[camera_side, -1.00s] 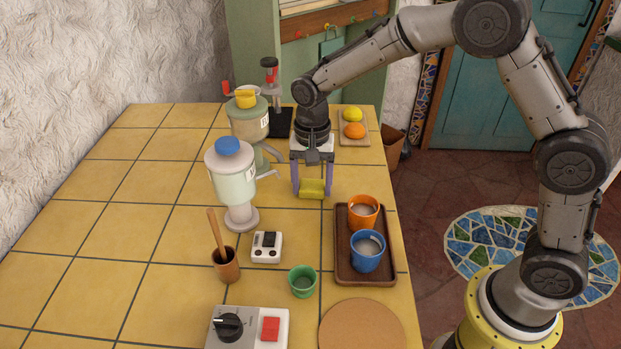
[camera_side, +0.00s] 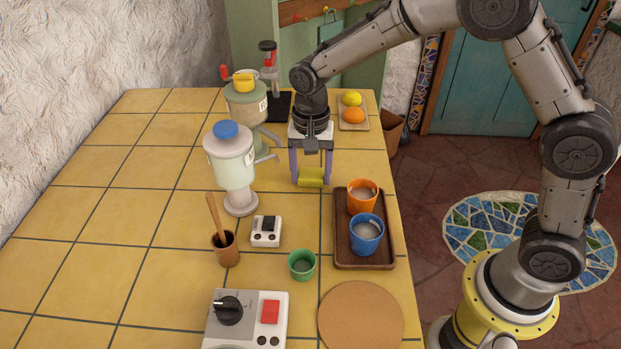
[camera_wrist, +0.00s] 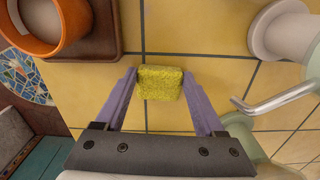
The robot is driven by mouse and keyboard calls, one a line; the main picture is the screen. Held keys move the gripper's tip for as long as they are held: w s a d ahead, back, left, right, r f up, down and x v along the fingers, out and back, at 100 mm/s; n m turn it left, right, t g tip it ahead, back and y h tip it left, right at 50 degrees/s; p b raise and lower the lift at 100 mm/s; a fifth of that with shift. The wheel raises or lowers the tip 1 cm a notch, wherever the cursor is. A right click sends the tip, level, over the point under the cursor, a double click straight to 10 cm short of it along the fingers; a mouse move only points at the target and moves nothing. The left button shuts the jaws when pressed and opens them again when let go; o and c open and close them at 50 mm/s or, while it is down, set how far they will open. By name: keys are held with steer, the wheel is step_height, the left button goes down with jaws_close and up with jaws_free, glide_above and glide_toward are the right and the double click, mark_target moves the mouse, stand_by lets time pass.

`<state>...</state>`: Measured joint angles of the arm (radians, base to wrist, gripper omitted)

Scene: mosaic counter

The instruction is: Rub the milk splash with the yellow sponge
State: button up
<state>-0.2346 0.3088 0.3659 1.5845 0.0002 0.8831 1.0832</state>
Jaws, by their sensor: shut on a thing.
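My gripper (camera_side: 311,172) is pointed down over the tiled counter, with its two purple fingers shut on the yellow sponge (camera_side: 311,177). In the wrist view, the sponge (camera_wrist: 160,83) sits between the fingertips (camera_wrist: 160,86), over yellow tiles. It is low over the counter, and I cannot tell whether it touches the tiles. I see no milk splash in either view; any part under the sponge is hidden.
A brown tray (camera_side: 345,254) with an orange cup (camera_side: 362,196) and a blue cup (camera_side: 366,234) is close by at lower right. Two dispensers (camera_side: 231,160) (camera_side: 246,106) with spouts stand at left. A fruit board (camera_side: 352,126) is behind. Tiles at far left are clear.

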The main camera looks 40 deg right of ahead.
mark_target(312, 167)
steer(key=shift+w+d, duration=1.15)
steer(key=shift+w+d+r, duration=0.1)
steer(key=shift+w+r, duration=0.05)
step_height(312, 167, up, 8)
